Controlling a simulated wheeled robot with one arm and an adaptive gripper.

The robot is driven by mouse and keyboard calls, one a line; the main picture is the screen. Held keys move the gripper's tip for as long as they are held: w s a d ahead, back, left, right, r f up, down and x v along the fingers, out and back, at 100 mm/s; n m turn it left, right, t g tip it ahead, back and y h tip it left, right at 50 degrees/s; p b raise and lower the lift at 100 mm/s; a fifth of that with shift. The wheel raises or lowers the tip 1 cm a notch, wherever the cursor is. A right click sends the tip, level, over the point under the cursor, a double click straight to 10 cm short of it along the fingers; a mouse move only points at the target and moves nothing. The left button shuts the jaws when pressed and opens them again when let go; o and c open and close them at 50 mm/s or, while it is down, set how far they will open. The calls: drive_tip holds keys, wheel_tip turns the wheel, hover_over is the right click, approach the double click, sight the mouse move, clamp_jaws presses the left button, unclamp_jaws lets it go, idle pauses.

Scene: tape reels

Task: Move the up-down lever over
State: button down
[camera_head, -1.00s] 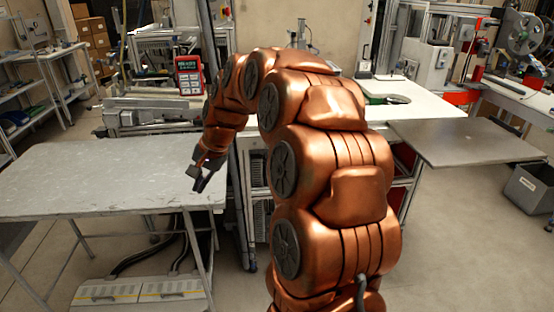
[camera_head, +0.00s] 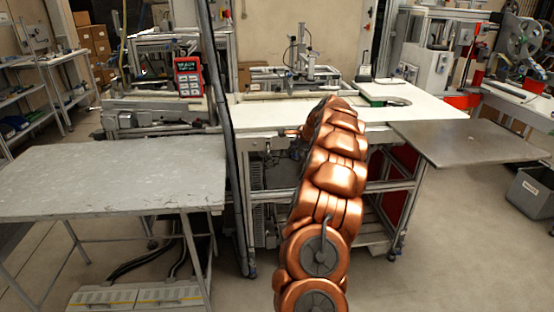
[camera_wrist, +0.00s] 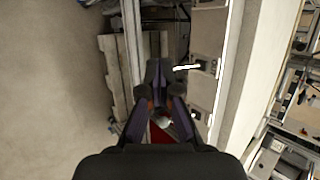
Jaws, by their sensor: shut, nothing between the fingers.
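In the wrist view, a small white bar (camera_wrist: 187,67) sticks out sideways from a dark fitting on a pale panel (camera_wrist: 201,99). It may be the up-down lever, but it is too small to be sure. My gripper (camera_wrist: 159,70) is shut and empty, with its fingertips just left of the bar's free end. I cannot tell whether they touch it. In the head view my copper arm reaches toward the front of the white-topped workbench (camera_head: 290,112), and my gripper is hidden behind it. I cannot make out a lever there.
A grey table (camera_head: 110,175) stands at the left, and a dark upright post (camera_head: 225,140) rises between it and the workbench. A red handheld device (camera_head: 188,77) is behind. A grey side table (camera_head: 465,143) and a bin (camera_head: 532,192) are at the right. Floor between is open.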

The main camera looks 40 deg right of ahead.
sight(269, 152)
drive_tip(key=shift+d+f, duration=0.1)
drive_tip(key=shift+d, duration=0.05)
drive_tip(key=w+a+f+p, duration=0.2)
drive_tip(key=w+f, duration=0.3)
drive_tip(key=w, duration=0.2)
drive_tip(key=shift+f, duration=0.35)
idle(1.0)
drive_tip(key=shift+w+r+p, duration=0.1)
drive_tip(key=shift+r+p, duration=0.05)
drive_tip(key=shift+p, duration=0.4)
drive_tip(key=shift+r+p, duration=0.1)
drive_tip(key=shift+p, duration=0.6)
drive_tip(key=shift+r+g+p, duration=0.1)
drive_tip(key=shift+g+p, duration=0.2)
drive_tip(key=shift+p, duration=0.1)
